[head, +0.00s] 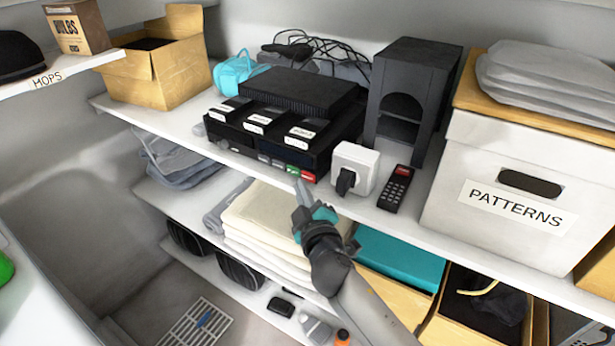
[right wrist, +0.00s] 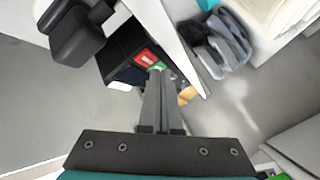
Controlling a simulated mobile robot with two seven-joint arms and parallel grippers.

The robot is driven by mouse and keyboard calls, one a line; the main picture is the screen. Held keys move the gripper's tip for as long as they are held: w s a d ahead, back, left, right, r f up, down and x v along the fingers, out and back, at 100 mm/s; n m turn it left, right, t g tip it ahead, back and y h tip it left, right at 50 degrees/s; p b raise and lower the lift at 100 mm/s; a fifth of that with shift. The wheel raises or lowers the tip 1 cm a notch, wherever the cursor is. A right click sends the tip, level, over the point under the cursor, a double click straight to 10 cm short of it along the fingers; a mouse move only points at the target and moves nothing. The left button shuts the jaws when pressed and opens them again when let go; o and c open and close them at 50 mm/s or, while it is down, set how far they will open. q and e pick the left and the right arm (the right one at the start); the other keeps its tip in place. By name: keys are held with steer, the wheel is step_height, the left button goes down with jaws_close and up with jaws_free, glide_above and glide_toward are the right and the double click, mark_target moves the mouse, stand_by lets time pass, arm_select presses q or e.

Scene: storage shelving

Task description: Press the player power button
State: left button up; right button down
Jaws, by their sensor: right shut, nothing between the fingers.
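The player (head: 262,140) is a black box on the middle shelf with several labelled black cassettes on its top. Its front edge has a row of buttons, including a green button (head: 292,168) and a red button (head: 308,175) at the right end. Their printing is too small to read. My right gripper (head: 299,186) is shut and empty, its tips just in front of the green and red buttons. In the right wrist view the tips (right wrist: 158,71) lie over part of the green button, beside the red button (right wrist: 146,57). I cannot tell whether they touch. My left gripper is not in view.
A white plug block (head: 354,168) and a black remote (head: 396,188) stand right of the player. A black speaker-like box (head: 411,97) is behind them, and a PATTERNS box (head: 470,225) is further right. Folded cloths (head: 262,222) lie on the shelf below.

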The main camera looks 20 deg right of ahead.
steer(key=shift+w+d, duration=0.15)
stand_by(0.5)
steer(key=shift+w+d, duration=0.15)
steer(key=shift+d, duration=0.1)
steer(key=shift+w+d, duration=0.25)
steer(key=shift+d, duration=0.05)
stand_by(0.7)
stand_by(0.4)
steer(key=shift+s+a, duration=0.5)
steer(key=shift+a, duration=0.15)
steer(key=shift+s+a, duration=0.1)
steer(key=s+a, duration=0.1)
steer(key=a, duration=0.1)
steer(key=s+a, duration=0.1)
steer(key=s, duration=0.1)
steer(key=shift+a+b, duration=0.35)
steer(key=shift+f, duration=0.1)
stand_by(0.3)
